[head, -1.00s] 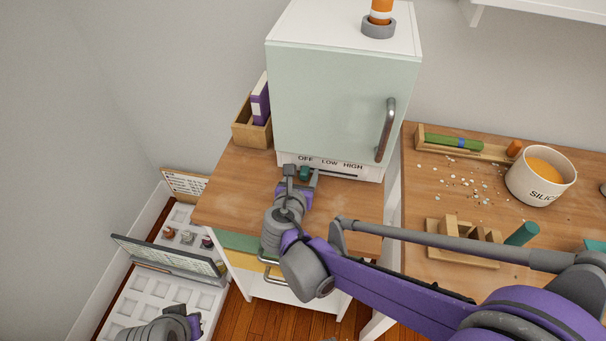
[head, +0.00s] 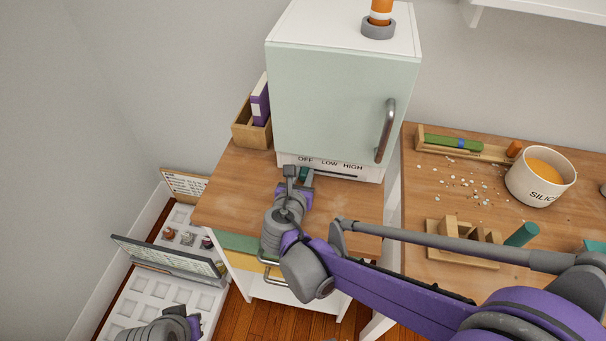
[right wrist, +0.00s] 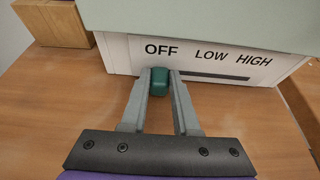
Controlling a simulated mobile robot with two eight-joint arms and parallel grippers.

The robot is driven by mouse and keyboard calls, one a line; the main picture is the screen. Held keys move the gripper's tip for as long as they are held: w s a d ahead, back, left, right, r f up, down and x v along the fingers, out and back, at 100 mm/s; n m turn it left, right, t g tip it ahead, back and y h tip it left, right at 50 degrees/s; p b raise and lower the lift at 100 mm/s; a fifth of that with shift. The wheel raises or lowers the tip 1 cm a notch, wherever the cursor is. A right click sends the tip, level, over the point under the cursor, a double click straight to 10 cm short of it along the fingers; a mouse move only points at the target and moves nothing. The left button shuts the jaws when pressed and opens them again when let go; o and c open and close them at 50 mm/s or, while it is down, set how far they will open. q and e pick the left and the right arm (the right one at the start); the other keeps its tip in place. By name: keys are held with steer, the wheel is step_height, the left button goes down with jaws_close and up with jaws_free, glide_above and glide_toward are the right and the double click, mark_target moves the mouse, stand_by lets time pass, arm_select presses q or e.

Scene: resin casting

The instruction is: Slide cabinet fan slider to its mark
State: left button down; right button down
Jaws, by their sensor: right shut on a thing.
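The pale green cabinet (head: 330,95) stands on a wooden stand. A white strip (head: 350,172) along its base reads OFF, LOW and HIGH, with a dark slot under the words. The teal fan slider (right wrist: 159,82) sits at the left end of the slot, below OFF. My right gripper (right wrist: 160,88) is shut on the slider, one finger on each side; it also shows in the head view (head: 298,178), where it partly hides the slider. My left gripper (head: 188,325) is at the bottom left of the head view, far from the cabinet; its fingers are not clear.
A wooden box (head: 250,133) with a purple item stands left of the cabinet. The cabinet's grey handle (head: 386,130) is above the right end of the strip. The right-hand bench holds a silicone cup (head: 540,178) and a wooden mold (head: 462,243). The stand's top before the cabinet is bare.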

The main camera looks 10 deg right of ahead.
mark_target(329, 171)
stand_by(0.8)
steer(key=d, duration=0.1)
steer(key=s+d, duration=0.1)
steer(key=d, duration=0.1)
steer(key=s+d, duration=0.1)
steer(key=d, duration=0.1)
steer(key=shift+s+d+p, duration=0.25)
steer(key=shift+p, duration=0.05)
steer(key=c, duration=0.6)
jaws_free()
steer(key=shift+c, duration=0.2)
steer(key=p+v, duration=0.2)
steer(key=v, duration=0.9)
